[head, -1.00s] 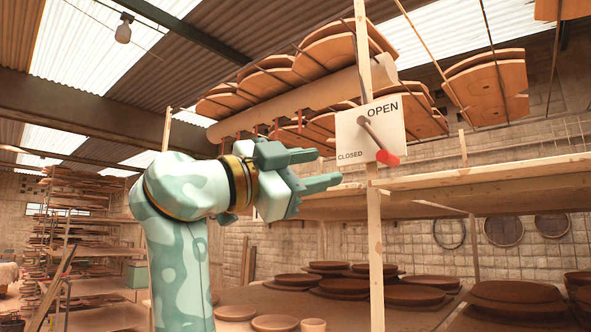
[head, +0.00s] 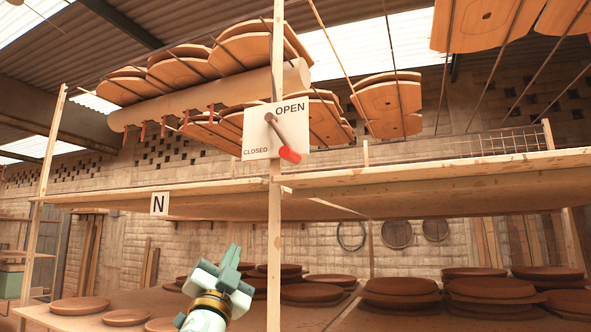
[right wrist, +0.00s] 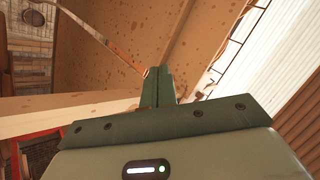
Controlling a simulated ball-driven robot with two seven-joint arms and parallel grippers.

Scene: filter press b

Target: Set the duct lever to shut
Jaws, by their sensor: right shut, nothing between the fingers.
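The duct lever (head: 279,133) is a dark grey rod with a red end (head: 290,155), mounted on a white plate (head: 255,140) on a wooden post. It points down and to the right from its pivot. The plate reads OPEN at the upper right and CLOSED at the lower left. My right gripper (head: 234,255) is low in the head view, below and left of the plate, clear of the lever. Its fingers are together and empty, as the right wrist view (right wrist: 158,86) also shows. I cannot make out the lever in the wrist view. My left gripper is not in view.
The wooden post (head: 274,240) stands between two shelf bays. A shelf board (head: 420,168) crosses above my right gripper's height, with a sign N (head: 159,204) at left. Clay discs (head: 402,286) lie on the lower shelf. A large pipe (head: 210,98) runs behind the plate.

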